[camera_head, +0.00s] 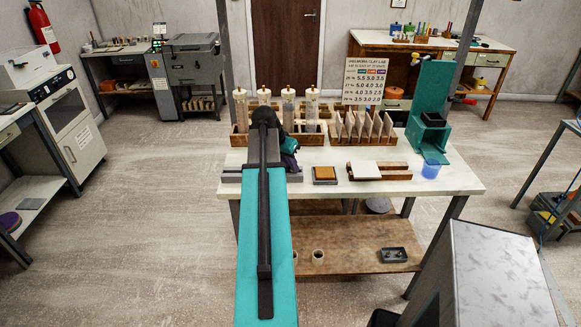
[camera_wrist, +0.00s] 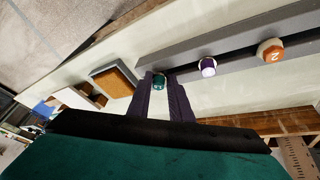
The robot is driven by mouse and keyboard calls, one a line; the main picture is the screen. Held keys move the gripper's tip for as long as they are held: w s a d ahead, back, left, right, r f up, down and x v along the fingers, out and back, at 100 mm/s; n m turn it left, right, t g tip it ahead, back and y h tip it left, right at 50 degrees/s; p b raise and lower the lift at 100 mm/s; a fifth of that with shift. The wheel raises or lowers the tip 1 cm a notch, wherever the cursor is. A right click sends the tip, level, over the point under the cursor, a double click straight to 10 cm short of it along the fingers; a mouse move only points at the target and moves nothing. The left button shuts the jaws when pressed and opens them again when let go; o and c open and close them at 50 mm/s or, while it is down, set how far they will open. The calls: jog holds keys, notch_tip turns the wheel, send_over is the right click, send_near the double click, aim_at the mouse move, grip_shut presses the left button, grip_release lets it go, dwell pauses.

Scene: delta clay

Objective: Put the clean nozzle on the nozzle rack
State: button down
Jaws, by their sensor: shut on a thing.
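My gripper (camera_wrist: 161,86) points down at the worktable, and it shows in the head view (camera_head: 290,162) over the table's left part. Its dark fingers are shut on a green nozzle (camera_wrist: 159,81), whose rounded end shows between the fingertips. The grey bar-shaped nozzle rack (camera_wrist: 240,55) runs beside it, and its left end shows in the head view (camera_head: 232,175). A purple nozzle with a white tip (camera_wrist: 208,66) and an orange nozzle marked 2 (camera_wrist: 270,52) are in the rack. I cannot tell whether the green nozzle touches the rack. My arm hides part of the rack in the head view.
Clear cylinders (camera_head: 311,108) and a rack of upright slabs (camera_head: 363,129) stand behind. A blue cup (camera_head: 431,168) and teal stand (camera_head: 432,95) are at the right. The front table strip is clear.

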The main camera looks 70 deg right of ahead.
jog(key=c, duration=1.5)
grip_release()
jog(key=shift+w+a+f, duration=0.1)
jog(key=shift+a+f, duration=0.15)
jog(key=shift+w, duration=0.1)
jog(key=shift+w+a+r+p, duration=0.1)
jog(key=shift+w+r+p, duration=0.2)
jog(key=shift+r, duration=0.2)
jog(key=shift+w+a+r+p, duration=0.1)
jog(key=shift+w+r+p, duration=0.05)
jog(key=shift+r+p, duration=0.3)
jog(key=r, duration=0.1)
jog(key=a+r+p, duration=0.1)
jog(key=r, duration=0.1)
jog(key=shift+s, duration=0.15)
jog(key=shift+s+p+v, duration=0.15)
jog(key=shift+p+v, duration=0.4)
jog(key=shift+v, duration=0.2)
jog(key=shift+s+p+v, duration=0.15)
jog(key=shift+p+v, duration=0.35)
jog(key=shift+v, duration=0.3)
jog(key=shift+w, duration=0.1)
